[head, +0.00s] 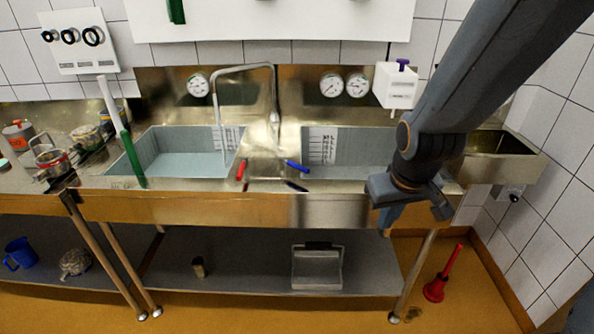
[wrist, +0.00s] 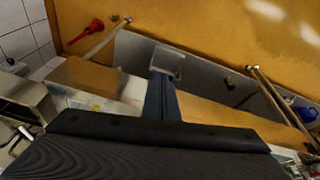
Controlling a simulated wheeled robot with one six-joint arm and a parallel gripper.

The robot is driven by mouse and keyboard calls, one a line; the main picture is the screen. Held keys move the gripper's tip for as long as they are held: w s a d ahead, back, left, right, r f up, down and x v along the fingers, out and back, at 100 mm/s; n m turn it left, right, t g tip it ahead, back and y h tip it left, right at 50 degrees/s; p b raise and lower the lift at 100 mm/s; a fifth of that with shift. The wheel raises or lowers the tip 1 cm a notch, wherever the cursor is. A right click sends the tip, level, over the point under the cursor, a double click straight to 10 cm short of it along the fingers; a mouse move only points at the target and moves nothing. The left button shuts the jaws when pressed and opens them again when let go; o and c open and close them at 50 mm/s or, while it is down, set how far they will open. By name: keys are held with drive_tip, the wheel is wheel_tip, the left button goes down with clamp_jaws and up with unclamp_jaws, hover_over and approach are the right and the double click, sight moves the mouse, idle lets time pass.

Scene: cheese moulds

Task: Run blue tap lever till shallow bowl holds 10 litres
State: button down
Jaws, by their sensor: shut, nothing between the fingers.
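The blue tap lever (head: 297,166) sticks out at the front of the tap base, between two sink bowls. The red lever (head: 241,170) is to its left. The tap spout (head: 243,67) arches left and ends above the left bowl (head: 183,139). The right bowl (head: 345,151) is partly hidden by my arm. Each bowl has a marked scale on its wall, too small to read. I cannot tell which bowl is shallower, nor whether water is running. My gripper (head: 389,216) is shut and empty, right of the blue lever and apart from it; its fingers show in the wrist view (wrist: 160,97).
A green-and-white stick (head: 126,150) leans at the left bowl's front corner. Gauges (head: 331,86) and a white box (head: 395,86) are on the back wall. Pots (head: 51,160) crowd the left counter. A red plunger (head: 435,289) stands on the floor at right. Space before the sink front is clear.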

drive_tip(key=w+a+f+n+t+y+b, duration=0.1)
drive_tip(key=w+a+f+n+t+b, duration=0.15)
drive_tip(key=w+f+n, duration=0.35)
drive_tip(key=w+a+f+n+t+y+b, duration=0.1)
drive_tip(key=w+n+t+b, duration=0.25)
drive_tip(key=w, duration=0.45)
drive_tip(key=w+a+n+t+y+b, duration=0.1)
drive_tip(key=w+a+n+y, duration=0.1)
drive_tip(key=a, duration=0.3)
drive_tip(key=w+a+n+t+y+b, duration=0.2)
drive_tip(key=w+a+n+y, duration=0.1)
drive_tip(key=w+a+n, duration=0.2)
drive_tip(key=w+a+n+t+y+b, duration=0.1)
drive_tip(key=w+a+n+y+b, duration=0.1)
drive_tip(key=a, duration=0.4)
drive_tip(key=shift+w+a+n+t+y, duration=0.2)
drive_tip(key=shift+w+n+y, duration=0.1)
drive_tip(key=shift+w+n, duration=0.35)
drive_tip(key=shift+w+a+n+t+y, duration=0.2)
drive_tip(key=shift+w+n+y, duration=0.1)
drive_tip(key=shift+w+n, duration=0.3)
drive_tip(key=shift+w+d+f+p, duration=0.2)
drive_tip(key=shift+w+d, duration=0.25)
drive_tip(key=shift+d, duration=0.05)
drive_tip(key=shift+w+d+f+p, duration=0.15)
drive_tip(key=shift+w+d, duration=0.3)
drive_tip(key=shift+w+d+f, duration=0.15)
drive_tip(key=shift+w+d, duration=0.3)
drive_tip(key=shift+w, duration=0.15)
